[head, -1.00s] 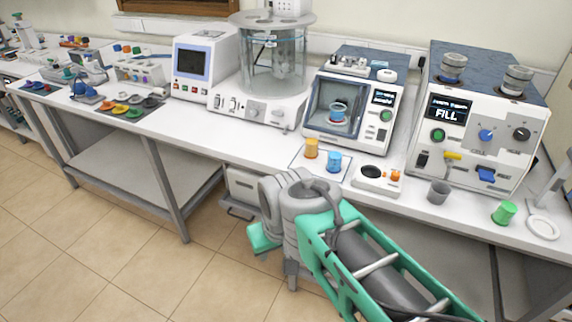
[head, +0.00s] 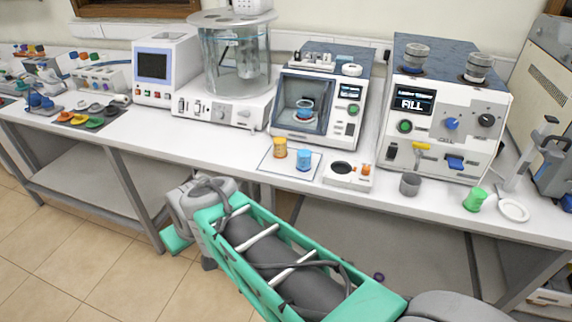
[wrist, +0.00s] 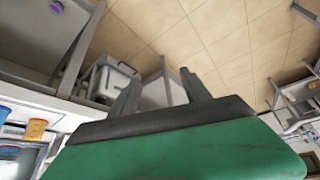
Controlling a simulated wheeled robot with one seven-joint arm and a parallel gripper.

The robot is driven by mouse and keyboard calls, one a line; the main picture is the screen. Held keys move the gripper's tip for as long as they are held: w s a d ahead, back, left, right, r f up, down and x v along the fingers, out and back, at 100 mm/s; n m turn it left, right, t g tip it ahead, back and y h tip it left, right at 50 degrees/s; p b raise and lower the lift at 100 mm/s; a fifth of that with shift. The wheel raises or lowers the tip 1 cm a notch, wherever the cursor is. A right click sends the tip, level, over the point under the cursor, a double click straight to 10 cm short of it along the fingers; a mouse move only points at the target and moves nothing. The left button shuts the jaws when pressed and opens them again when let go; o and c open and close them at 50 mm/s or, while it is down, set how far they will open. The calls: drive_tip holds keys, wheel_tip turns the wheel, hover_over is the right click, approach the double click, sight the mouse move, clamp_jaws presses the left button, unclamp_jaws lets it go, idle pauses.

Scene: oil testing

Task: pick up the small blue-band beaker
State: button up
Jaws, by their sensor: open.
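A small clear beaker with a blue band (head: 304,108) stands inside the open-fronted chamber of the white instrument (head: 318,139) in the head view. A small blue cup (head: 304,160) stands on a thin mat on the bench; I cannot tell for certain which is the task's beaker. The blue cup also shows at the left edge of the wrist view (wrist: 4,114). My gripper (wrist: 160,82) is open and empty in the wrist view, with floor and bench legs beyond its fingers. In the head view my gripper (head: 177,240) hangs in front of the bench, below its top, apart from both.
An orange cup (head: 280,147) stands beside the blue cup. To the right are a small white plate device (head: 347,174), a grey cup (head: 410,184), a green cup (head: 474,199) and the FILL machine (head: 446,140). The bench's front edge (head: 225,165) lies between my arm and these things.

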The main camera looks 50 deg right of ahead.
drive_tip(key=shift+o, duration=0.8)
drive_tip(key=w+d+f+m+t+h+b, duration=0.1)
drive_tip(key=w+d+f+t+b, duration=0.1)
drive_tip(key=d, duration=0.5)
drive_tip(key=shift+w+d+f, duration=0.35)
drive_tip(key=shift+w+f, duration=0.55)
drive_tip(key=shift+w, duration=0.25)
drive_tip(key=shift+o, duration=0.4)
drive_tip(key=w+d+m+t+h+b, duration=0.1)
drive_tip(key=d+t+h+b, duration=0.1)
drive_tip(key=d, duration=0.5)
drive_tip(key=shift+w+d+f+m, duration=0.35)
drive_tip(key=shift+w+f+m, duration=0.05)
drive_tip(key=shift+f, duration=0.05)
drive_tip(key=m+t+h+b, duration=0.2)
drive_tip(key=m+h+b, duration=0.3)
drive_tip(key=h, duration=0.5)
approach(304, 160)
drive_tip(key=shift+m, duration=0.6)
drive_tip(key=p+x, duration=0.1)
drive_tip(key=x, duration=0.3)
drive_tip(key=shift+w+d, duration=0.1)
drive_tip(key=shift+d, duration=0.2)
drive_tip(key=p+x, duration=0.1)
drive_tip(key=x, duration=0.6)
drive_tip(key=shift+w+d, duration=0.1)
drive_tip(key=shift+w, duration=0.05)
drive_tip(key=shift+c, duration=0.3)
clamp_jaws()
